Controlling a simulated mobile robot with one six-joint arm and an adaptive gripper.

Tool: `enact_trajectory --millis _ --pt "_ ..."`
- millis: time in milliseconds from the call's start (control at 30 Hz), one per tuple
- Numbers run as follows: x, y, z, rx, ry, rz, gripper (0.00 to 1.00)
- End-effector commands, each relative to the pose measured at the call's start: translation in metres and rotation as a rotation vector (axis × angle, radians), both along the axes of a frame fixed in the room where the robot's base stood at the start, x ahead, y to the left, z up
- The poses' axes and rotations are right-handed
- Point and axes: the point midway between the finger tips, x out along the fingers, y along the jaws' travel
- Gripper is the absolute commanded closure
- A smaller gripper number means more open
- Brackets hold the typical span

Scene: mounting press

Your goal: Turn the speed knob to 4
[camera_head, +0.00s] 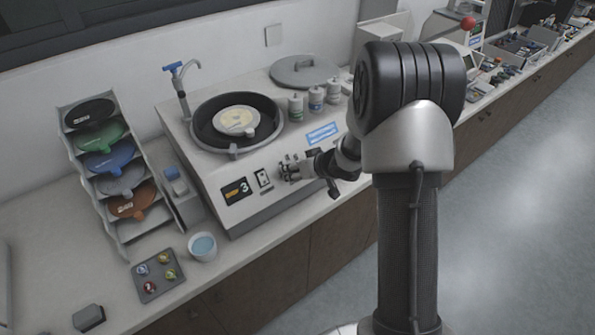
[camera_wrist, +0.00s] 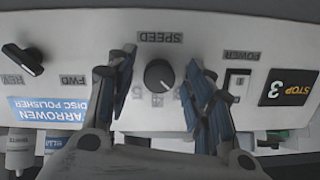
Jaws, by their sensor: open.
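The speed knob (camera_wrist: 158,75) is a round black knob under the upside-down SPEED label in the wrist view. A pale pointer mark on it seems to point to the lower right. Small scale numbers beside it are partly readable, with a 4 just below the knob. My gripper (camera_wrist: 160,90) is open, with one blue-padded finger on each side of the knob and a visible gap to it. In the head view my gripper (camera_head: 287,172) is at the front panel of the disc polisher (camera_head: 238,205) and hides the knob.
The FWD/REV switch (camera_wrist: 22,60) lies left of the knob in the wrist view. The power switch (camera_wrist: 238,82) and a STOP 3 plate (camera_wrist: 288,87) lie right, close to one finger. A white cup (camera_head: 202,247) and disc rack (camera_head: 112,170) stand left in the head view.

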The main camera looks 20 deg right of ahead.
Motion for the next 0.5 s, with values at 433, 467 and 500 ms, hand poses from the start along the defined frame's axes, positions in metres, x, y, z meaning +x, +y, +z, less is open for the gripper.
enact_trajectory --millis 433,467,500 --pt "-0.0002 -0.0002 0.0005 0.0 0.0 0.0 0.71" --pt "-0.0002 -0.0002 0.0005 0.0 0.0 0.0 0.73" --pt "-0.0002 -0.0002 0.0005 0.0 0.0 0.0 0.76"
